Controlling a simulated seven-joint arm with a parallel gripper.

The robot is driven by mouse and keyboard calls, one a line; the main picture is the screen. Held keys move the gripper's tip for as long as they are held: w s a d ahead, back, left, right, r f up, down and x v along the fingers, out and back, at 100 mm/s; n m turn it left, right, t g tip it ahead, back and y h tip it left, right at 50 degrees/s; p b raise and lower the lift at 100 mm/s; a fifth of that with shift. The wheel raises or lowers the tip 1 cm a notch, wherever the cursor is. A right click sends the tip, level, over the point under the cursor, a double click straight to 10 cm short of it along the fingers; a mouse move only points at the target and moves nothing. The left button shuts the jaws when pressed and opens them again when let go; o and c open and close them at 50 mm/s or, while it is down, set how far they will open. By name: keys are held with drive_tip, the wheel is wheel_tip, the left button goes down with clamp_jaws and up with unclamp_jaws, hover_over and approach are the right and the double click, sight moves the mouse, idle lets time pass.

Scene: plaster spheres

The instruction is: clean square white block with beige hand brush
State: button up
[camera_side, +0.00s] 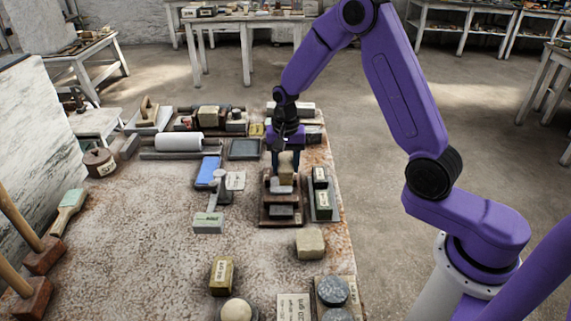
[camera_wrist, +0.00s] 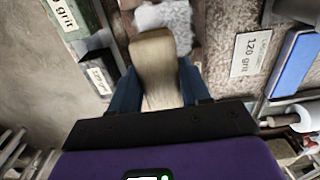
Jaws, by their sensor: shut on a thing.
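My gripper (camera_side: 284,160) is shut on a beige hand brush (camera_side: 288,163), low over a dark wooden tray (camera_side: 266,217). In the wrist view the brush (camera_wrist: 154,62) sits between my two blue fingers. A white block (camera_side: 281,187) lies in the tray just below the brush; it also shows at the top of the wrist view (camera_wrist: 166,18). The brush's near end overlaps the block in both views. I cannot tell whether the brush touches it. The side of the block behind the brush is hidden.
Labelled grit blocks (camera_side: 321,201) stand right of the tray, close to the table's right edge. A blue slab (camera_side: 207,170) and a paper card (camera_side: 235,181) lie left. A beige block (camera_side: 310,243) lies in front. The table's left middle is mostly clear.

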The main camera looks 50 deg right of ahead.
sight(286, 172)
drive_tip(key=shift+a, duration=0.1)
drive_tip(key=shift+s+a, duration=1.5)
drive_tip(key=shift+s, duration=0.1)
drive_tip(key=shift+w+d, duration=1.55)
drive_tip(key=shift+w, duration=0.05)
drive_tip(key=shift+s+a, duration=1.55)
drive_tip(key=shift+s, duration=0.05)
